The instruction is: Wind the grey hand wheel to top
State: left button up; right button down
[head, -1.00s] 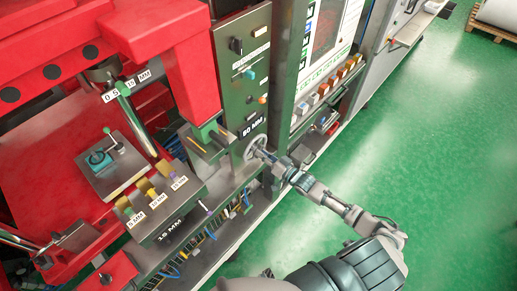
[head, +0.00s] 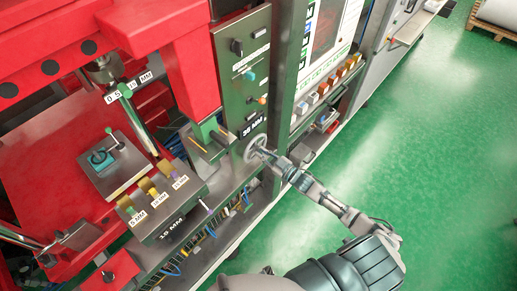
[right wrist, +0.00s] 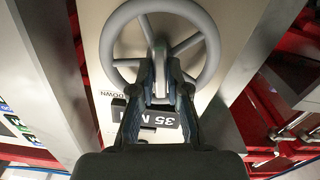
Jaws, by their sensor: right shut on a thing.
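The grey hand wheel (head: 250,152) is mounted on the front of the green machine post, below a black millimetre plate (head: 252,126). In the right wrist view the wheel's rim (right wrist: 213,48) and spokes fill the top of the picture. My right gripper (head: 266,154) is at the wheel. In the right wrist view its fingers (right wrist: 160,84) are shut on the wheel's handle, in the lower middle of the wheel. My left gripper is not in view.
A control panel with knobs (head: 249,73) stands above the wheel. Red machine parts (head: 180,85) fill the left side. Green floor (head: 420,130) is clear to the right.

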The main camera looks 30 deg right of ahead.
jog(key=shift+n, duration=0.6)
jog(key=n, duration=0.4)
jog(key=shift+d+n, duration=0.1)
jog(key=shift+n, duration=0.3)
jog(key=shift+r, duration=0.1)
jog(key=n+b, duration=0.1)
jog(key=n, duration=0.3)
jog(key=shift+w+n, duration=0.1)
jog(key=shift+n, duration=0.3)
jog(key=c, duration=1.1)
grip_release()
jog(key=shift+d, duration=0.1)
jog(key=v, duration=1.2)
